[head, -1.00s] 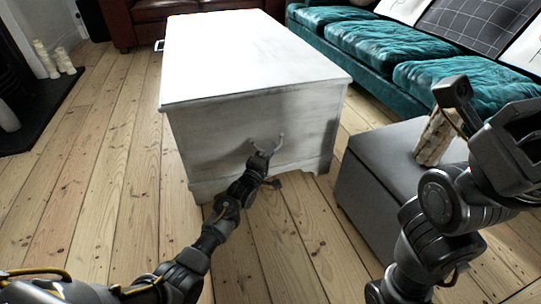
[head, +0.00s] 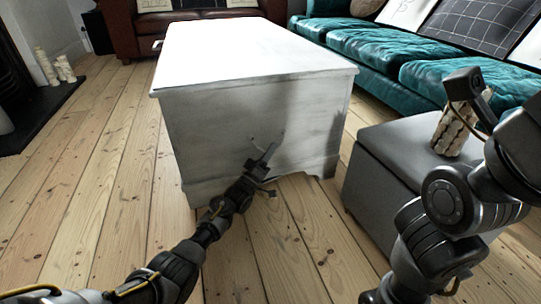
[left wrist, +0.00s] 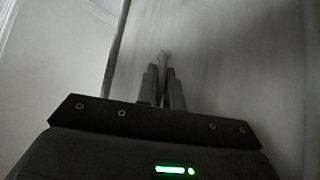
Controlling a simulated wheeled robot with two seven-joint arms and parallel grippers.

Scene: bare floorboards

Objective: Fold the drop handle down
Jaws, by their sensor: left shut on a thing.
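A white wooden chest (head: 225,125) stands ahead, its near end facing me. The drop handle (head: 281,136) is on that end and shows only faintly, mostly hidden by my gripper. My left gripper (head: 268,153) is shut on the handle, low in front of the end panel, fingers pointing up and to the right. In the left wrist view a thin pale part of the handle (left wrist: 165,58) shows between the two fingers (left wrist: 162,85). My right arm is at the right of the head view; its jaws cannot be made out.
A grey ottoman (head: 385,165) stands right of the chest, with a pale bundle (head: 449,134) on top. A teal sofa (head: 400,65) is behind it. A brown leather sofa (head: 180,24) is at the back. Bare floorboards (head: 85,180) are clear at left.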

